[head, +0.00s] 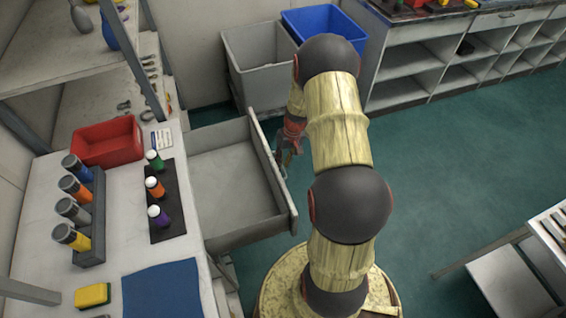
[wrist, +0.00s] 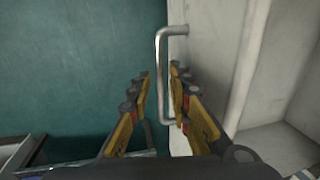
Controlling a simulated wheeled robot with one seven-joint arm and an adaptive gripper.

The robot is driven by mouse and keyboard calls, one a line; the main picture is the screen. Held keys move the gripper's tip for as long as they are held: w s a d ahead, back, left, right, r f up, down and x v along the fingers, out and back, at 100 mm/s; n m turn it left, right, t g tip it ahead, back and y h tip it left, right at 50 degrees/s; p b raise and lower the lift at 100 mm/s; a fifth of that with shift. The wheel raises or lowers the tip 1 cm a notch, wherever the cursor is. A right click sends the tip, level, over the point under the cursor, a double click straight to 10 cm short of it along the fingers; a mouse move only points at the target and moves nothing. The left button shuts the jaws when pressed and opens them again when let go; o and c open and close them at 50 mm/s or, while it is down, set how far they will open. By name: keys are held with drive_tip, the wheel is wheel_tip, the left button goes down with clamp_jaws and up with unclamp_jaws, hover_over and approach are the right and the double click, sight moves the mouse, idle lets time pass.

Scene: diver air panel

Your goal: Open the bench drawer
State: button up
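The bench drawer (head: 225,175) stands pulled well out from the white bench in the head view, and its inside is empty. Its front panel (wrist: 205,70) shows in the wrist view with a metal bar handle (wrist: 160,75). My gripper (wrist: 160,78) is open, with its yellow and black fingers on either side of the handle bar and gaps showing. In the head view my gripper (head: 286,155) is at the outer side of the drawer front, partly hidden by my arm. The handle is hard to make out there.
The bench top (head: 115,225) carries a red bin (head: 107,142), several bottles, a blue mat (head: 162,290) and a yellow sponge (head: 92,295). A grey bin (head: 262,65) and a blue bin (head: 322,22) stand behind. Green floor is free on the right, before a white table (head: 505,285).

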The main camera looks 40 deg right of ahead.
drive_tip(key=shift+o, duration=0.7)
drive_tip(key=shift+r, duration=0.1)
wheel_tip(320, 180, up, 12)
drive_tip(key=d, duration=0.2)
drive_tip(key=shift+s+f, duration=0.2)
drive_tip(key=shift+s, duration=0.25)
drive_tip(key=shift+d, duration=0.1)
